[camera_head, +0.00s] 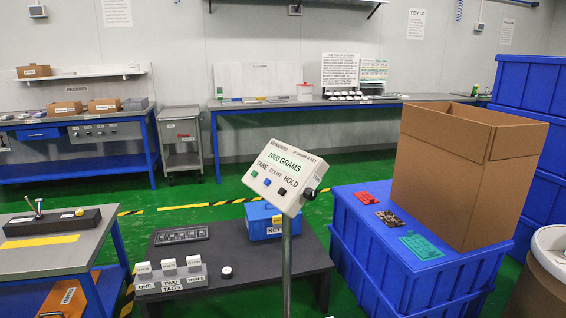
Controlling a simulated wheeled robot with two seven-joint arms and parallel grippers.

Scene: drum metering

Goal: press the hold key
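A white indicator box (287,173) stands tilted on a grey post in the middle of the view. Its display reads 1000 GRAMS. Below it are the words TARE, COUNT and HOLD with a row of three keys. The hold key (282,191) is the dark one at the right end. The count key (268,182) is blue and in the middle. The tare key (254,174) is green and at the left end. A black knob (309,194) sits at the box's right side. Neither of my grippers shows in the view.
A dark low table (220,262) behind the post carries a blue key box (265,222) and a row of tags (171,277). Blue crates (400,270) at right bear a large open cardboard box (455,170). A grey bench (75,256) stands at left.

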